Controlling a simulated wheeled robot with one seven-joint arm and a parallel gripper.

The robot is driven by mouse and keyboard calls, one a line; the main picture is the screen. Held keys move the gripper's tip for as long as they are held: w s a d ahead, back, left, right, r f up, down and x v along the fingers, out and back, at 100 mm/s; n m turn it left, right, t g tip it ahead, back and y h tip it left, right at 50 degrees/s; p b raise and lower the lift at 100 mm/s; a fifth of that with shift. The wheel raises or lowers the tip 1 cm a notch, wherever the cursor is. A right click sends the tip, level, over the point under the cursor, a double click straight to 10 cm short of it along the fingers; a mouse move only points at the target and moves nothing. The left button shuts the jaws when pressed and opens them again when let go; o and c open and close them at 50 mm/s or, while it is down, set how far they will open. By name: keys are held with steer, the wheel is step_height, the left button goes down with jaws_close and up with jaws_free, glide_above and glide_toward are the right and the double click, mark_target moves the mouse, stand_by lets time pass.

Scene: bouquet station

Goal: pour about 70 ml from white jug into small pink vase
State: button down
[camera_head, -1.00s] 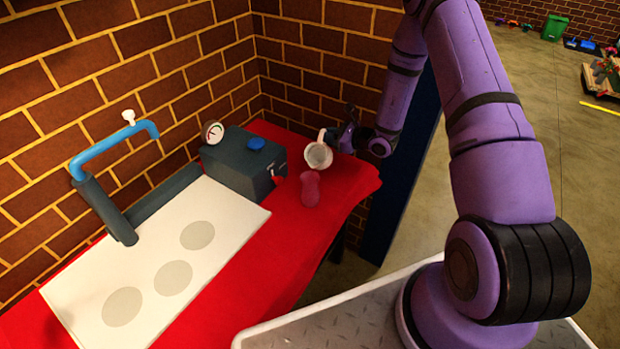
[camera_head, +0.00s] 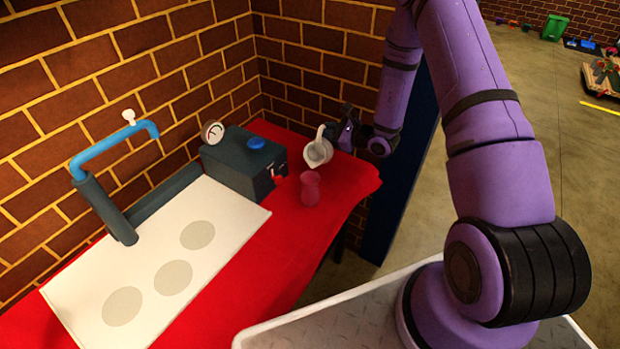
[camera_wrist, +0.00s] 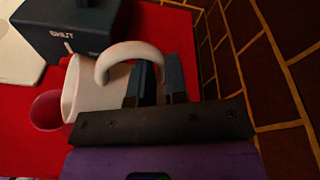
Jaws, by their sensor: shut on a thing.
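The white jug (camera_head: 317,152) is held in the air above the red table, tilted with its mouth toward the small pink vase. The small pink vase (camera_head: 310,190) stands upright on the table, just below the jug. My gripper (camera_head: 345,136) is to the right of the jug, shut on its handle. In the wrist view the gripper fingers (camera_wrist: 160,84) close on the curved handle of the jug (camera_wrist: 92,88), and the vase (camera_wrist: 46,110) shows partly behind the jug. I cannot see any liquid stream or the level in the vase.
A dark grey box (camera_head: 236,165) with a blue knob and a gauge stands left of the vase. A brick wall is close behind. The red table (camera_head: 245,275) is bare in front.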

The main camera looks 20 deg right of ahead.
mark_target(324, 126)
steer(key=shift+s+a+r+n+t, duration=0.2)
steer(key=shift+s+r+n, duration=0.05)
steer(key=shift+r+n, duration=0.2)
steer(key=shift+s+a+r+n+t, duration=0.2)
steer(key=shift+a+r+n, duration=0.05)
steer(key=shift+r+n, duration=0.2)
steer(key=shift+s+a+r+n+t, duration=0.2)
steer(key=shift+s+r+n, duration=0.05)
steer(key=shift+r+n, duration=0.2)
stand_by(2.1)
steer(key=shift+s+a+r+n+p, duration=0.35)
steer(key=shift+s+a, duration=0.1)
steer(key=shift+s, duration=0.1)
stand_by(0.6)
steer(key=w+f+m, duration=0.1)
steer(key=d+f+m+g, duration=0.1)
steer(key=w+d+f+m, duration=0.1)
steer(key=shift+w+d+f, duration=0.2)
steer(key=shift+w+f, duration=0.1)
steer(key=shift+w, duration=0.05)
steer(key=shift+w+d+f+m+g, duration=0.15)
steer(key=shift+w+f+m+g, duration=0.1)
steer(key=shift+f+m, duration=0.35)
steer(key=shift+w+d+f+m+g, duration=0.15)
steer(key=shift+f+m+g, duration=0.1)
steer(key=shift+f+m, duration=0.35)
stand_by(1.0)
